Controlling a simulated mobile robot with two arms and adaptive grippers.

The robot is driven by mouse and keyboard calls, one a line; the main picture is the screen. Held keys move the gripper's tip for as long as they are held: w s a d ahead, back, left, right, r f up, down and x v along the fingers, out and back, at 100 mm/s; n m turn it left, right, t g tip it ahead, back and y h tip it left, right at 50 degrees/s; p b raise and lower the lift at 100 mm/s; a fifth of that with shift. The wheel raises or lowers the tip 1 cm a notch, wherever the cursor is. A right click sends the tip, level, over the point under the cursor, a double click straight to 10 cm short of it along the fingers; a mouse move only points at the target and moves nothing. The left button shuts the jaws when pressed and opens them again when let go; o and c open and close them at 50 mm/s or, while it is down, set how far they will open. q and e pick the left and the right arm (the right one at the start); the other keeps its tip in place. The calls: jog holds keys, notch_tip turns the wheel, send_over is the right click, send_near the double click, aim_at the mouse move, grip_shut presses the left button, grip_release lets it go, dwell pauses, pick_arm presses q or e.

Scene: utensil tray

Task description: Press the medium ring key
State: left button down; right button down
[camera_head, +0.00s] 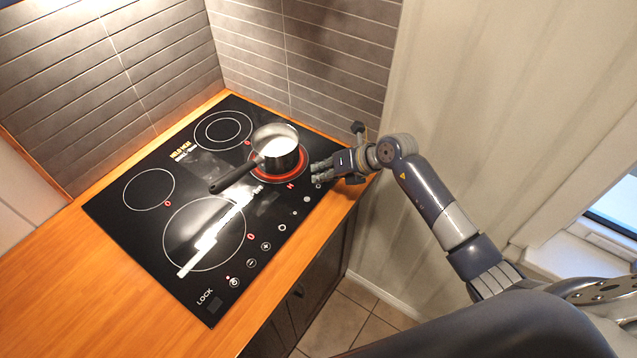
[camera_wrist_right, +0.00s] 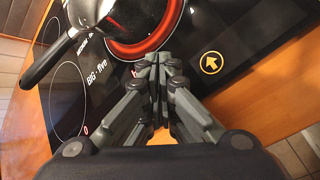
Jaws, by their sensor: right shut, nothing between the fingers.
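The black glass cooktop (camera_head: 140,225) has a row of small white key marks along its front right edge. Among them are a ring-shaped mark (camera_head: 282,227) and smaller round marks (camera_head: 307,199); I cannot tell by size which is the medium ring key. My right gripper (camera_head: 316,172) is shut and empty, low over the cooktop's right end, beside the red-lit burner. In the wrist view its fingertips (camera_wrist_right: 160,62) meet near the red ring's edge and partly hide a red display mark. A circled arrow mark (camera_wrist_right: 211,62) shows right of them. My left gripper is out of view.
A saucepan (camera_head: 275,145) stands on the glowing red burner (camera_head: 290,173), close to my right gripper. Its black handle (camera_head: 233,178) points left. Orange wooden counter (camera_head: 70,270) surrounds the cooktop. Tiled walls and a pale wall (camera_head: 480,100) stand close behind and right.

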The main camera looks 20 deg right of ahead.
aim_at(321, 184)
notch_tip(321, 184, up, 6)
jog(key=p, duration=0.5)
dwell(0.6)
